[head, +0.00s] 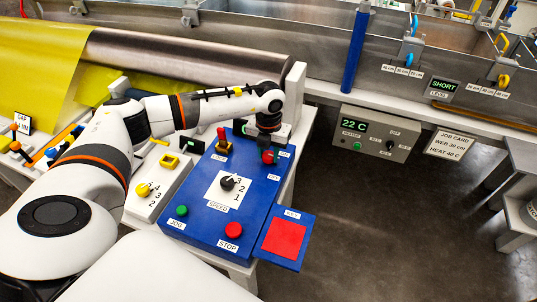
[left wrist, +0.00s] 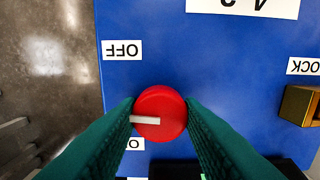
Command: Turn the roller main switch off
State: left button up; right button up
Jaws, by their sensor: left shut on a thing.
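The roller main switch is a red round knob (left wrist: 159,113) with a white pointer bar, on the blue control panel (head: 196,226). In the head view the red knob (head: 268,157) is at the panel's upper right. In the left wrist view the pointer points left, between the OFF label (left wrist: 122,50) and a partly hidden label (left wrist: 135,143) starting with O, closer to the latter. My left gripper (left wrist: 160,104) is shut on the knob, with one dark green finger on each side. My right gripper is not in view.
Near the switch are a red-tipped LOCK lever (head: 221,135), black SPEED knob (head: 228,183), green JOG button (head: 182,210) and red STOP button (head: 233,230). A red plate (head: 283,239) juts out at the right.

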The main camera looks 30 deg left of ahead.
aim_at(269, 154)
pick_arm(q)
jog(key=m+b, duration=0.2)
jog(key=m, duration=0.2)
jog(key=shift+m, duration=0.3)
jog(key=m+b, duration=0.1)
jog(key=m, duration=0.3)
jog(key=shift+b, duration=0.3)
jog(key=shift+r+m, duration=0.1)
jog(key=shift+m, duration=0.2)
jog(key=o, duration=1)
jog(key=shift+c, duration=0.2)
notch_tip(269, 154, up, 12)
jog(key=b, duration=0.1)
